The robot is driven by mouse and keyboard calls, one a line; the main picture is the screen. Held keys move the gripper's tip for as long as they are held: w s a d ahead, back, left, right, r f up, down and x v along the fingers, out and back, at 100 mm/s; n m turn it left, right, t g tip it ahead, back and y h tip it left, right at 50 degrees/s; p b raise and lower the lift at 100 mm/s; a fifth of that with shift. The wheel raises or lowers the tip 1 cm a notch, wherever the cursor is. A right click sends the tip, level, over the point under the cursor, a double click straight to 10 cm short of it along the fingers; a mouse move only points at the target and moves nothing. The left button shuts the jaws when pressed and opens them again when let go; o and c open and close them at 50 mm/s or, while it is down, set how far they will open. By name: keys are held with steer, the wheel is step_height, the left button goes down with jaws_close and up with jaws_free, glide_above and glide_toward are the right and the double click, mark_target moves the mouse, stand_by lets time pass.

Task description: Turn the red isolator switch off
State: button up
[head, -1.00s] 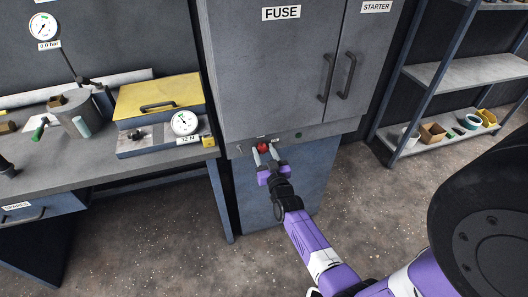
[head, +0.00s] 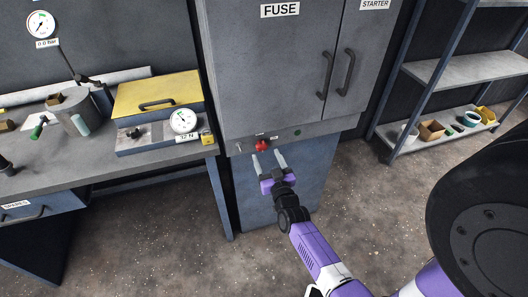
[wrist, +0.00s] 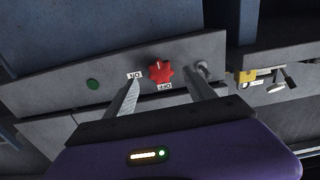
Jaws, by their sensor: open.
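The red isolator switch (head: 262,145) is a lobed knob on the sloping grey strip under the cabinet doors. It also shows in the wrist view (wrist: 161,72), with an ON label (wrist: 134,76) to its left and an OFF label (wrist: 164,87) just below it. A small pale mark shows on the knob's upper part in the wrist view; its exact direction is hard to tell. My gripper (head: 268,158) is open and empty, its fingertips just short of the knob and apart from it. In the wrist view the knob appears between the two fingers.
A green button (wrist: 92,84) and a small metal toggle (wrist: 203,68) sit on the same strip. The grey FUSE cabinet (head: 265,70) rises above. A workbench (head: 150,170) with a yellow-lidded box (head: 158,94) stands left; shelving (head: 470,70) stands right. The floor in front is clear.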

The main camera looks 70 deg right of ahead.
steer(key=v, duration=0.3)
steer(key=shift+s+a, duration=0.1)
stand_by(0.6)
steer(key=s+a+r+n+t+y, duration=0.25)
steer(key=a+r, duration=0.25)
steer(key=a, duration=0.6)
steer(key=s+a+r+n+t+y, duration=0.25)
steer(key=a+r, duration=0.35)
steer(key=a, duration=0.5)
steer(key=s+a+r+n+g+y, duration=0.1)
steer(key=s+a+r+n+y, duration=0.1)
steer(key=s+a, duration=0.4)
steer(key=s+a+r+n+y, duration=0.2)
steer(key=s+a+r+y, duration=0.1)
steer(key=s+a+y, duration=0.3)
steer(key=a, duration=0.2)
steer(key=shift+s+a+r+n+g+y, duration=0.25)
steer(key=shift+a+r+n+g+y, duration=0.05)
steer(key=shift+r+n+g+y, duration=0.1)
